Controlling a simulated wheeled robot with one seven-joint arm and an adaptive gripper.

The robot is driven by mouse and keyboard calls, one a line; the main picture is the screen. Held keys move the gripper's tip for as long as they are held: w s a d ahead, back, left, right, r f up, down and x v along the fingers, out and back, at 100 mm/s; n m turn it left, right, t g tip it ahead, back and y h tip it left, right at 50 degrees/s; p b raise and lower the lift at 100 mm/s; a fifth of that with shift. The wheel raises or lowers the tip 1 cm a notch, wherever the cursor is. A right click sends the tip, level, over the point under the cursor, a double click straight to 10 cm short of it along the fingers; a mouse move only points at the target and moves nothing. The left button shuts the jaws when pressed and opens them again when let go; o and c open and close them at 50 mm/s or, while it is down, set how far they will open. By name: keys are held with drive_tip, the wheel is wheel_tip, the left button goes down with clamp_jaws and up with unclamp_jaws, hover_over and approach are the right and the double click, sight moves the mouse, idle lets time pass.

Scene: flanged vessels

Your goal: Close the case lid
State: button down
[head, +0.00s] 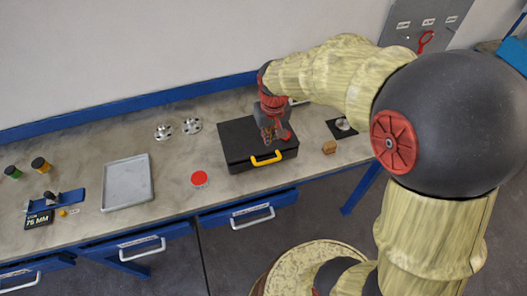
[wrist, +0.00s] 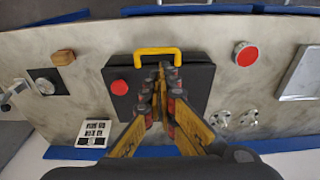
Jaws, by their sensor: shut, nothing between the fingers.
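The black case (head: 238,143) stands on the bench with its yellow handle (head: 266,159) on the front side. Its lid looks flat and down on the body, with no gap that I can make out. In the wrist view the case (wrist: 195,75) lies under my gripper, and a red round spot (wrist: 119,87) shows on its top. My gripper (wrist: 161,75) is shut and empty, pointing down over the lid near the handle side. In the head view my gripper (head: 270,132) hides part of the lid. I cannot tell whether the fingertips touch it.
A red-topped button (head: 199,178) stands left of the case, with a grey tray (head: 127,182) further left. Two metal flanges (head: 192,126) lie behind. A small brown block (head: 329,147) and a dark plate with a round part (head: 342,127) are to the right.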

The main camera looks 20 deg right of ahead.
drive_tip(key=f, duration=0.4)
drive_tip(key=w+f+b, duration=0.1)
drive_tip(key=f, duration=0.9)
drive_tip(key=shift+w+b, duration=0.3)
drive_tip(key=shift+w, duration=0.1)
drive_tip(key=f, duration=0.1)
drive_tip(key=f+b, duration=0.1)
drive_tip(key=shift+s+f, duration=0.3)
drive_tip(key=shift+s, duration=0.05)
wheel_tip(320, 180, up, 14)
drive_tip(key=p, duration=0.3)
hover_over(267, 162)
drive_tip(key=s, duration=0.3)
drive_tip(key=shift+s+a, duration=0.1)
drive_tip(key=shift+s, duration=0.05)
